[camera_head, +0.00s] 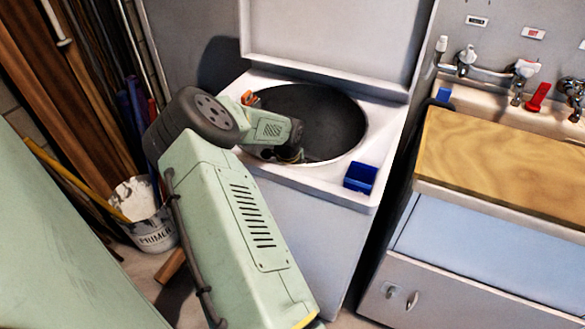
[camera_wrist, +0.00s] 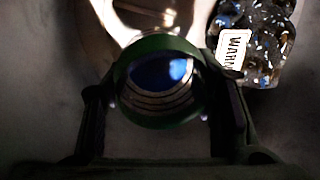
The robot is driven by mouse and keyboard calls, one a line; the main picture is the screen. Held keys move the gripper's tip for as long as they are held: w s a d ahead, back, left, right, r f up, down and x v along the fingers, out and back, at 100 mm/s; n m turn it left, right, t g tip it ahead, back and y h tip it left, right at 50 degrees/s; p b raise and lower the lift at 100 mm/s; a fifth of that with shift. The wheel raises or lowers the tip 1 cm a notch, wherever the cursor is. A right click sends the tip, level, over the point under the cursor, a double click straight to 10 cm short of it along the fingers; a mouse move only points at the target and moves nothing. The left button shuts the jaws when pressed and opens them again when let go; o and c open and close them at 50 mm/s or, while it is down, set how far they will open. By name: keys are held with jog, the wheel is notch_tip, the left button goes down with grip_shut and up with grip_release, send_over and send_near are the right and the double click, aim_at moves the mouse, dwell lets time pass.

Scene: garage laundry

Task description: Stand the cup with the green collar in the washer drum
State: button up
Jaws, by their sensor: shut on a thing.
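The cup with the green collar (camera_wrist: 158,43) is between my fingers in the wrist view, its round mouth facing the camera and its inside dark blue. My gripper (camera_wrist: 160,100) is shut on it, one finger on each side. In the head view my gripper (camera_head: 290,156) reaches into the open top of the washer drum (camera_head: 335,115). The cup cannot be made out there. Whether its base touches the drum floor cannot be told.
In the wrist view, a glossy, lumpy thing with a white "WARN" label (camera_wrist: 234,50) lies close at the upper right, and a pale rounded form (camera_wrist: 95,30) is behind the cup.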

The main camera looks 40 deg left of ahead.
notch_tip(320, 180, down, 3)
jog(key=shift+p, duration=0.35)
jog(key=shift+f+b, duration=0.35)
jog(key=shift+f, duration=0.25)
jog(key=o, duration=1)
jog(key=shift+o, duration=0.2)
jog(key=shift+r, duration=0.2)
jog(key=shift+r+p, duration=0.3)
jog(key=shift+r, duration=0.05)
notch_tip(320, 180, up, 12)
jog(key=s, duration=0.1)
jog(key=shift+s+d, duration=0.2)
jog(key=shift+s, duration=0.1)
